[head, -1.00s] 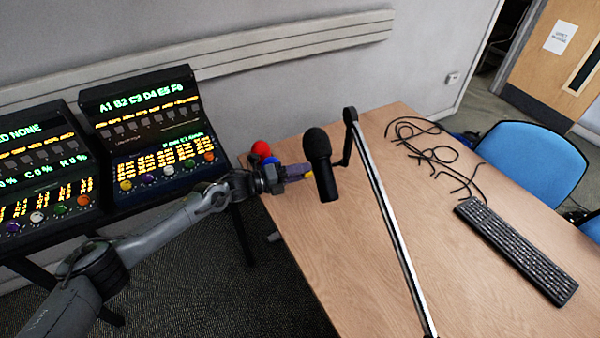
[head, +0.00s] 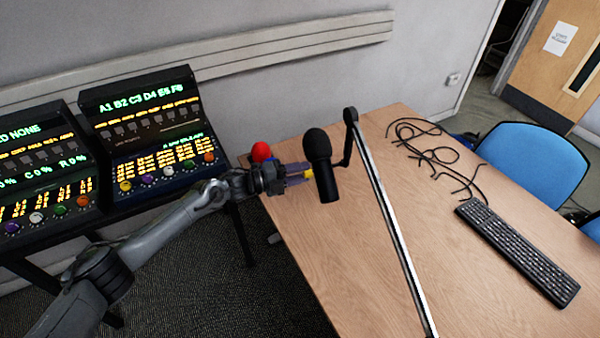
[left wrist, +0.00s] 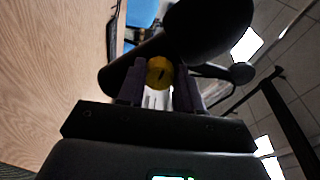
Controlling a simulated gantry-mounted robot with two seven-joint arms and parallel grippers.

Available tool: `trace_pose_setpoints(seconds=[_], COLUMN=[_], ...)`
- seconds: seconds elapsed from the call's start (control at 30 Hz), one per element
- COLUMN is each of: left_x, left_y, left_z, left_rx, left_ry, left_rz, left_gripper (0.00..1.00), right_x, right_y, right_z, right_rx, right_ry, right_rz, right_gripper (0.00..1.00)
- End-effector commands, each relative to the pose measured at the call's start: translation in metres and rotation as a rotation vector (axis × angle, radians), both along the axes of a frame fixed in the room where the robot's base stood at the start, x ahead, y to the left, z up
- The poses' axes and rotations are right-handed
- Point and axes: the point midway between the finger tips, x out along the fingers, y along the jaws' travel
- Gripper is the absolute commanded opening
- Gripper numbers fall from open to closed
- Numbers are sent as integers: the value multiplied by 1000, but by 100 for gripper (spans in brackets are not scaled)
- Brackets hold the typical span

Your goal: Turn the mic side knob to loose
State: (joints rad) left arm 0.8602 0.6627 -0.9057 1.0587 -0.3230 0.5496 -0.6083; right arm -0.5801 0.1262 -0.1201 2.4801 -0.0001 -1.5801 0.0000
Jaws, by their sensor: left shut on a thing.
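The black microphone (head: 319,165) hangs from its boom arm (head: 388,215) above the table's left part. The yellow side knob (head: 308,174) is on the microphone's left side. My left gripper (head: 304,174) reaches in from the left, and its purple fingers are shut on the knob. In the left wrist view the round yellow knob (left wrist: 160,73) with a dark mark shows between the two fingers (left wrist: 158,85), with the dark microphone (left wrist: 205,30) behind it. My right gripper is not in view.
The wooden table (head: 330,260) has a black keyboard (head: 515,250) and loose black cables (head: 430,150). A red ball-shaped thing (head: 261,152) is behind my left gripper. Lit control panels (head: 150,130) stand at left. A blue chair (head: 530,165) is at right.

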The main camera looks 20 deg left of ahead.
Motion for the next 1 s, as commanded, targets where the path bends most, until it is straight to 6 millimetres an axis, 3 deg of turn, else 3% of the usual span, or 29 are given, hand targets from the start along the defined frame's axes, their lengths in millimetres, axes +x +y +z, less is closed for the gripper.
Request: trace_pose_setpoints(seconds=[0.17,0.2,0.37,0.73,1.0], left_x=[0,0,0,-3,-26], left_y=[-1,-1,-1,3,31], left_z=[0,0,0,0,1], left_rx=[0,0,0,1,2], left_ry=[-1,-1,-1,-1,1], left_rz=[-2,-2,-1,0,2], left_gripper=[4,38,60,60,60], right_x=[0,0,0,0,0], right_y=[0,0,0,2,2], right_z=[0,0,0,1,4], right_rx=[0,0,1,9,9], right_ry=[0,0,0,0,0], right_rz=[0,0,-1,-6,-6], right_gripper=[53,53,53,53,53])
